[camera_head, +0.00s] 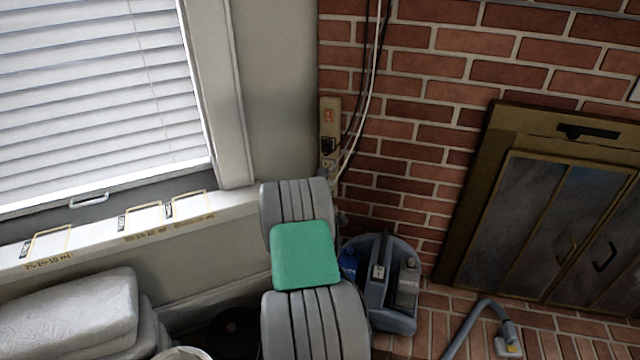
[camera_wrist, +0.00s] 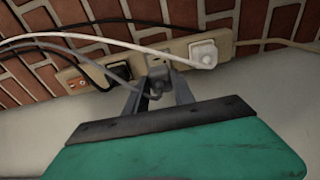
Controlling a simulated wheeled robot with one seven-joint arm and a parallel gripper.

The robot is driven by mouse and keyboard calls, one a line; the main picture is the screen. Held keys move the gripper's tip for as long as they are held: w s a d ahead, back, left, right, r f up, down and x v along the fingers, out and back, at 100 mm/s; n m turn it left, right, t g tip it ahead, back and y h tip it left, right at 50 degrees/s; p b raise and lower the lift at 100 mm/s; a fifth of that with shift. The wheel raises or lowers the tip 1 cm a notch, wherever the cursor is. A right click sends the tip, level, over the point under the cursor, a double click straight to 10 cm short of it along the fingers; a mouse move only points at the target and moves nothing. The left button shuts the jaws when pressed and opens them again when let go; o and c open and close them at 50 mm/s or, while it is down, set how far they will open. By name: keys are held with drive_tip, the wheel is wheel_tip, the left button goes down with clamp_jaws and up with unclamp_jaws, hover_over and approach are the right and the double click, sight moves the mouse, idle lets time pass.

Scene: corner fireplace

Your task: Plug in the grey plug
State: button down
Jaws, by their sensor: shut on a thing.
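A beige power strip (camera_head: 330,112) is fixed upright in the corner between the wall and the brick. In the wrist view the strip (camera_wrist: 178,48) runs across the top, with a black plug (camera_wrist: 119,71) and a white plug (camera_wrist: 203,54) in it. My gripper (camera_wrist: 157,90) is shut on the grey plug (camera_wrist: 156,80), between those two plugs. The grey plug is right at the strip's face; I cannot tell whether its pins are in the socket. In the head view my arm hides most of my gripper and the grey plug.
Black and white cables (camera_head: 368,90) hang by the strip, and a white cable (camera_wrist: 110,40) crosses the wrist view. A windowsill (camera_head: 100,232) and grey cushions (camera_head: 70,310) are left; a fireplace (camera_head: 560,200) is right.

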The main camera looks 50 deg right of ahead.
drive_tip(key=shift+x, duration=1.5)
drive_tip(key=shift+s+d, duration=0.1)
drive_tip(key=shift+s, duration=0.05)
drive_tip(key=shift+s+b, duration=0.15)
drive_tip(key=shift+b, duration=0.2)
idle(0.7)
drive_tip(key=shift+w+d, duration=0.2)
drive_tip(key=shift+d, duration=0.35)
drive_tip(key=c, duration=1)
unclamp_jaws()
drive_tip(key=shift+o, duration=0.2)
drive_tip(key=v, duration=0.8)
